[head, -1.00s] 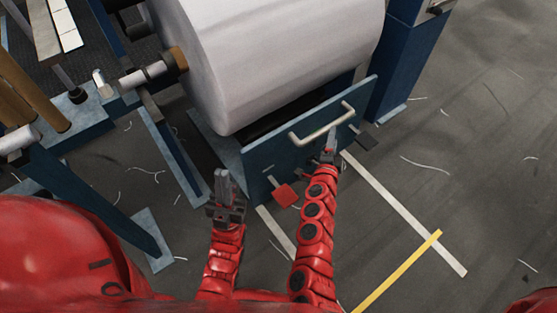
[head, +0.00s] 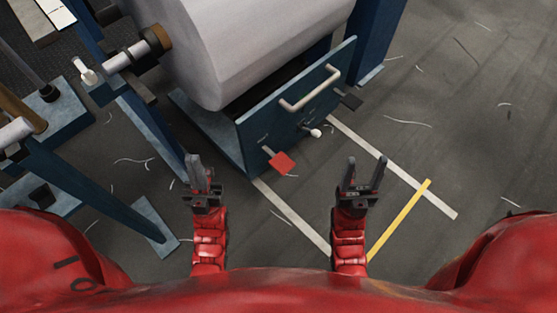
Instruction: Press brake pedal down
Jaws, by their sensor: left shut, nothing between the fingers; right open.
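A red pedal (head: 282,163) sticks out low from the front of the blue panel (head: 258,148). A dark pedal (head: 351,101) sticks out from the same panel further right. Which of them is the brake pedal cannot be told from labels. My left gripper (head: 198,168) is shut and empty, to the left of the red pedal and apart from it. My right gripper (head: 362,171) is open and empty, to the right of the red pedal and below the dark one in the picture. Neither gripper touches a pedal.
A pale handle (head: 309,90) and a small white knob (head: 315,133) are on the panel, below the large white roll (head: 250,45). Blue frame legs (head: 110,205) stand at left. The floor at right is clear, with white and yellow tape (head: 400,220) and thread scraps.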

